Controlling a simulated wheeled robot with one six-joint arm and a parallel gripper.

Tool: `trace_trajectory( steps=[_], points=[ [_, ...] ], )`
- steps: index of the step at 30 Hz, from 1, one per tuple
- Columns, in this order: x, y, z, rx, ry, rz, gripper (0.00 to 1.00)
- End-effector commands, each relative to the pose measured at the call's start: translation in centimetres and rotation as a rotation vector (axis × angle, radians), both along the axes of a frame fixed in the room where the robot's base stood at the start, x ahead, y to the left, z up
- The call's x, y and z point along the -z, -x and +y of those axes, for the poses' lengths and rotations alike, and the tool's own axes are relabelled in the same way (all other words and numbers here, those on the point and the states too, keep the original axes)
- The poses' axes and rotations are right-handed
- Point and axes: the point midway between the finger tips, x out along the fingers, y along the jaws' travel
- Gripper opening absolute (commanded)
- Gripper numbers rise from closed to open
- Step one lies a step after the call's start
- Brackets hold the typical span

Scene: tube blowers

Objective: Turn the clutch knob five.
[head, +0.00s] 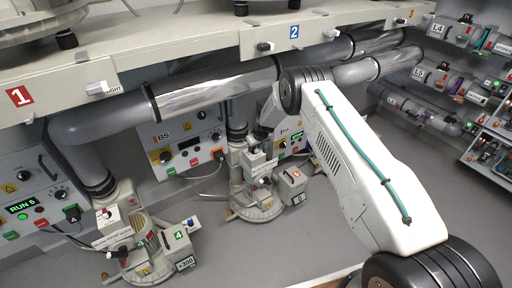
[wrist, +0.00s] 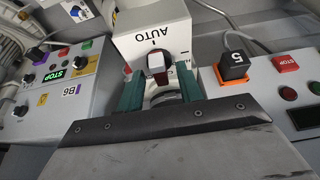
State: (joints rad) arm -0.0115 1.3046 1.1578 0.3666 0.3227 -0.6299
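In the wrist view, a knob (wrist: 156,65) with a white and dark red-brown top sits on the front of a white housing marked AUTO (wrist: 150,30). I take it for the clutch knob; no number shows on it. My gripper (wrist: 159,82) has green fingers, one to the left and one to the right of the knob. The fingers are apart, with gaps visible beside the knob. In the head view, my arm reaches down to the middle blower, and the knob cannot be made out.
A black block marked 5 (wrist: 235,66) sits right of the knob on a grey panel with a red STOP button (wrist: 285,63). A control box marked B6 (wrist: 70,92) is on the left. A large grey pipe (head: 210,92) runs above the blowers.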

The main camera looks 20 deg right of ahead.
Motion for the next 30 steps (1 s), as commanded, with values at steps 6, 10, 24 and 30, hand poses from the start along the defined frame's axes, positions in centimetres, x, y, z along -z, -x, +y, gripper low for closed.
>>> trace_trajectory(
  steps=[6, 10, 24, 30],
  points=[
    [-0.02, 0.01, 0.0, 0.0, 0.0, 0.0, 0.0],
    [-0.03, 0.01, -0.53, 0.001, 0.001, 0.0, 0.0],
    [-0.05, 0.02, -0.08, 0.134, 0.002, -0.002, 0.0],
    [-0.03, 0.04, 0.21, 0.286, 0.002, -0.002, 0.0]
  ],
)
